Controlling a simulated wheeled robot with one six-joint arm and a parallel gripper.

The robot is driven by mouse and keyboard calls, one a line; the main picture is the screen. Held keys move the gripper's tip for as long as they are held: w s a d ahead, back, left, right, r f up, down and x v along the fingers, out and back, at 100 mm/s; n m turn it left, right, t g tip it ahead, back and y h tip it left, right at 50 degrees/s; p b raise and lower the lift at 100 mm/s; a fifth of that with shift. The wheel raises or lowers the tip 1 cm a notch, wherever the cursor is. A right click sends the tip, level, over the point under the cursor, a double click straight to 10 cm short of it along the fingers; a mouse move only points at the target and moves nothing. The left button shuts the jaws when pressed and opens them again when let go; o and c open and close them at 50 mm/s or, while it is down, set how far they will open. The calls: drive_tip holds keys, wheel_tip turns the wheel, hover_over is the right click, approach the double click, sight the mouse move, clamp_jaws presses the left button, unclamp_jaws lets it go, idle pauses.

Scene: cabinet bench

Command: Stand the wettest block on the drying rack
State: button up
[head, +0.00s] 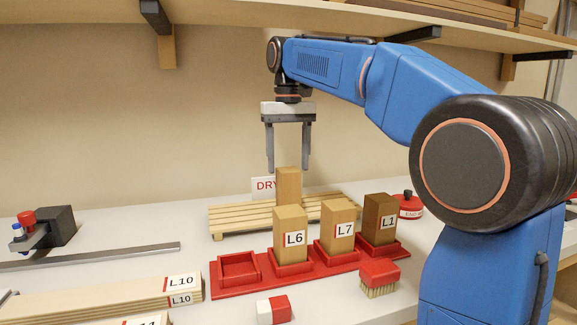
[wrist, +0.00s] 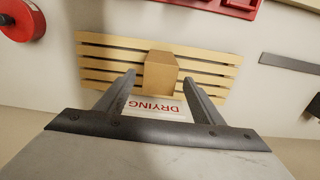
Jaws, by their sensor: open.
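A plain tan block (head: 289,185) stands upright on the slatted wooden drying rack (head: 232,218), with no label visible on it. It also shows on the rack in the wrist view (wrist: 160,75). My gripper (head: 288,168) is open and empty, pointing down over this block, fingertips about level with its top. Three more blocks stand in a red holder (head: 310,270): light tan L6 (head: 290,225), light tan L7 (head: 338,218) and darker brown L1 (head: 379,212). The holder's leftmost socket (head: 239,268) is empty.
A DRYING sign (wrist: 157,107) stands behind the rack. A red brush (head: 379,275) and a red-and-white block (head: 273,309) lie in front of the holder. Boards labelled L10 (head: 110,297) lie front left. A red round tin (head: 410,207) stands right. A shelf hangs above.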

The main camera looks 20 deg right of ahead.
drive_tip(key=shift+r, duration=3.15)
